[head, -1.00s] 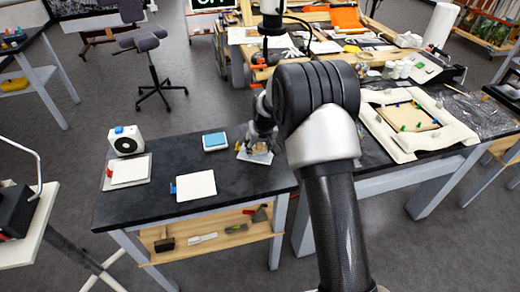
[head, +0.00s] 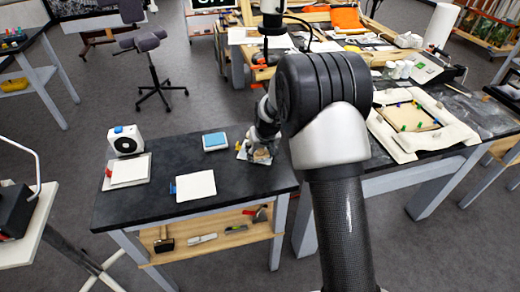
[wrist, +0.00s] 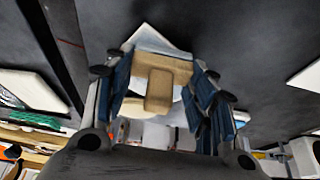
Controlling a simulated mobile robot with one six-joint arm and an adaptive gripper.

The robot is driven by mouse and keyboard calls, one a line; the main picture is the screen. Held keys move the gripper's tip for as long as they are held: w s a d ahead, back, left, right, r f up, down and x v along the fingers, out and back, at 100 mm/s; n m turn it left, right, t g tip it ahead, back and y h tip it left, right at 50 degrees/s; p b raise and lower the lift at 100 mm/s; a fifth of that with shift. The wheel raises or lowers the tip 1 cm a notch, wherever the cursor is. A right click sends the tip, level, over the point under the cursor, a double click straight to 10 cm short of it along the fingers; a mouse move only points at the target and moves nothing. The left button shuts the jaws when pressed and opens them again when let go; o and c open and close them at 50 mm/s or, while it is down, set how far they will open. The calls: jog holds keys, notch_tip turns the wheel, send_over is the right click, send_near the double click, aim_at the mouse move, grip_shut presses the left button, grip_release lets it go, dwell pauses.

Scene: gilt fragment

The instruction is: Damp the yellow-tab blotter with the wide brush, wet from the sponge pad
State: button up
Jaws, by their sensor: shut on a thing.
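My gripper (head: 262,146) is low over the right end of the dark bench, shut on the wide brush (wrist: 162,72), a tan block between the fingers in the wrist view. The yellow-tab blotter (head: 243,156), a pale sheet with a yellow tab (head: 238,146) at its left, lies under the brush and gripper, which hide much of it. Its pale corner shows past the brush in the wrist view (wrist: 148,36). I cannot tell whether the bristles touch it. The sponge pad (head: 215,139), blue in a white tray, sits left of the gripper.
A blue-tab blotter (head: 196,186) lies at the bench's front middle. A red-tab blotter (head: 128,171) lies at the left, near a white device (head: 126,141) with a dark round face. A second bench with a framed piece (head: 410,116) stands to the right.

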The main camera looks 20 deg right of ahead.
aim_at(271, 160)
jog(key=shift+s+a+b, duration=0.2)
jog(key=shift+s+b, duration=0.15)
jog(key=shift+s, duration=1.45)
jog(key=shift+s+d+b, duration=0.2)
jog(key=shift+d+b, duration=0.45)
jog(key=shift+d, duration=1.15)
jog(key=shift+w+d+r+p, duration=0.15)
jog(key=shift+w+p, duration=0.25)
jog(key=shift+w, duration=0.9)
jog(key=shift+w+d+f+p, duration=0.1)
jog(key=shift+w+p, duration=0.25)
jog(key=shift+w, duration=0.95)
jog(key=shift+w+d+p, duration=0.15)
jog(key=shift+w+p, duration=0.15)
jog(key=shift+w, duration=1.1)
jog(key=shift+s+a+b, duration=0.15)
jog(key=shift+s+b, duration=0.25)
jog(key=shift+s, duration=0.9)
jog(key=shift+s+a+b, duration=0.1)
jog(key=shift+s+b, duration=0.25)
jog(key=shift+s, duration=0.9)
jog(key=shift+s+a+b, duration=0.15)
jog(key=shift+s+b, duration=0.15)
jog(key=shift+s, duration=1.15)
jog(key=shift+w+d+p, duration=0.2)
jog(key=shift+w+p, duration=0.3)
jog(key=shift+w, duration=1.5)
jog(key=shift+w+d+p, duration=0.2)
jog(key=shift+w+p, duration=0.25)
jog(key=shift+w, duration=1.5)
